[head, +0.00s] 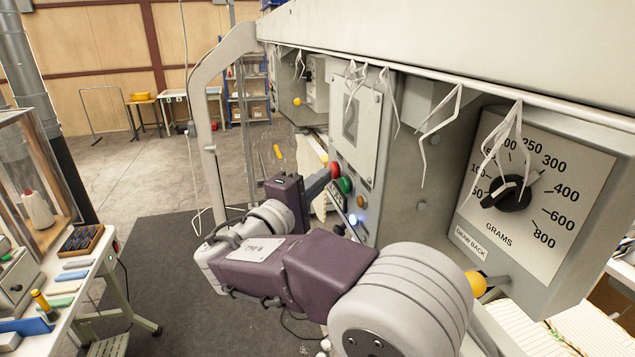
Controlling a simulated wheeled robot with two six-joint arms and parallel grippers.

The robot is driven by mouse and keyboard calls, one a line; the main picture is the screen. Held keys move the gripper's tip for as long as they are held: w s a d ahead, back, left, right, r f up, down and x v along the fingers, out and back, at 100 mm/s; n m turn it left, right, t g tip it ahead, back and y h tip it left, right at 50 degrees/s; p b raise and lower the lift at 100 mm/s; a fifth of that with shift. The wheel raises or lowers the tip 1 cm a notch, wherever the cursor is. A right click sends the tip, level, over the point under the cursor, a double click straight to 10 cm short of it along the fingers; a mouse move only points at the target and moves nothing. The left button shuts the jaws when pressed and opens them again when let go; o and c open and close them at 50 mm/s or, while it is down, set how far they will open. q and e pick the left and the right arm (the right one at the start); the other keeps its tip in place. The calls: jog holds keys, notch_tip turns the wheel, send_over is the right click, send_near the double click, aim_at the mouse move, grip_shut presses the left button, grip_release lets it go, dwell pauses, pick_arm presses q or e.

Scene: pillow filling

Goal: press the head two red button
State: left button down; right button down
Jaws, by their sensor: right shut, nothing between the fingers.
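The head two panel is a grey box with a "2" plate (352,122) above a column of controls. The red button (334,167) is at the top of the column, with a green button (345,185) just below it to the right. My right arm reaches in from the lower right, and my right gripper (325,177) is shut and empty. Its tip is right beside the red button and overlaps its left edge in the picture; I cannot tell whether they touch. My left gripper is not in view.
An amber button (360,201) and a lit button (352,219) sit below the green one. A GRAMS dial (507,194) is on the nearer box at right. Wire hooks (438,125) hang from the rail above. A bench (93,262) stands at left; dark floor lies between.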

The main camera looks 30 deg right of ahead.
jog(key=b+v, duration=0.3)
jog(key=v, duration=0.4)
jog(key=shift+s+a, duration=0.2)
jog(key=shift+a, duration=0.1)
